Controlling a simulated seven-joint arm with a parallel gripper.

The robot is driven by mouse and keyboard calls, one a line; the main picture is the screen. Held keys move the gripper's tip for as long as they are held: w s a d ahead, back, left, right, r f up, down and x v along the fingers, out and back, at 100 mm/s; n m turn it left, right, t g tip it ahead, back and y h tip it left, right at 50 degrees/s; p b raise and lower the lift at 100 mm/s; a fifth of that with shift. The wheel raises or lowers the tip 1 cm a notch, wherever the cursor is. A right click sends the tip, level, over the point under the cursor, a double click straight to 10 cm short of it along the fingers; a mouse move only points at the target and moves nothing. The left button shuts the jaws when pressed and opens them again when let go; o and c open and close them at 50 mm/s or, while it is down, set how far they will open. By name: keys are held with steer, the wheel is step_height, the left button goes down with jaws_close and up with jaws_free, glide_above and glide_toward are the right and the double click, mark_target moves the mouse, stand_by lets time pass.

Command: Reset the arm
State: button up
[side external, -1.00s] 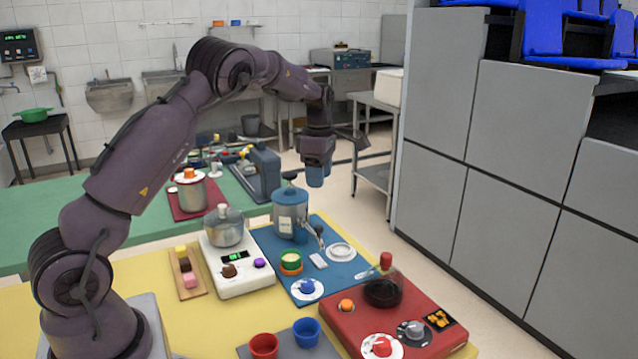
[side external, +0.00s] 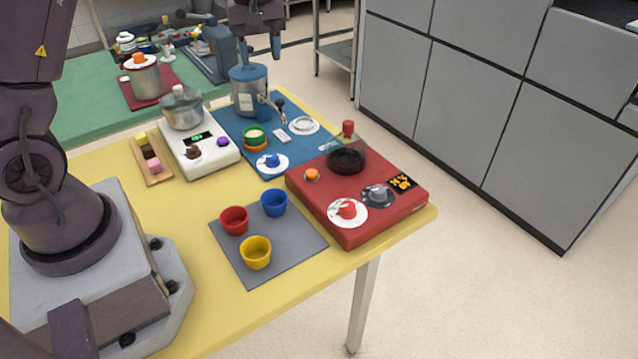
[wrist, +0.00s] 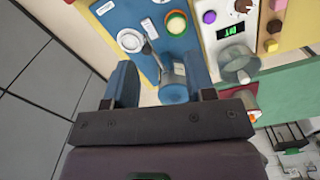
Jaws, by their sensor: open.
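My gripper (side external: 263,47) is at the top of the side external view, pointing down, with its blue fingers apart and nothing held between them. In the wrist view, my gripper (wrist: 160,78) shows two blue fingers spread wide. The blue-lidded grey pot (side external: 249,92) stands on the blue mat (side external: 233,119) below the gripper. In the wrist view the pot (wrist: 173,88) appears between the fingers, farther away. Most of my arm above the gripper is cut off at the top of the side external view.
A red cooker (side external: 330,219) with a dark-based glass jar (side external: 346,157) stands at the table's right. A white scale (side external: 213,157) carries a lidded glass pot (side external: 183,112). Red (side external: 234,221), blue (side external: 274,203) and yellow (side external: 256,253) cups stand on a grey mat (side external: 291,244). Grey cabinets (side external: 460,90) stand right.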

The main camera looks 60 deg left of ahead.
steer(key=s+d+r+m+t, duration=0.2)
steer(key=s+d+r+m, duration=0.3)
steer(key=s+d+m, duration=0.2)
steer(key=s+d+r+m+t, duration=0.3)
steer(key=s+d+r+m, duration=0.2)
steer(key=s+d, duration=0.5)
steer(key=s+m, duration=0.2)
steer(key=shift+d+m+t, duration=0.3)
steer(key=shift+d+m, duration=0.05)
steer(key=shift+m, duration=0.05)
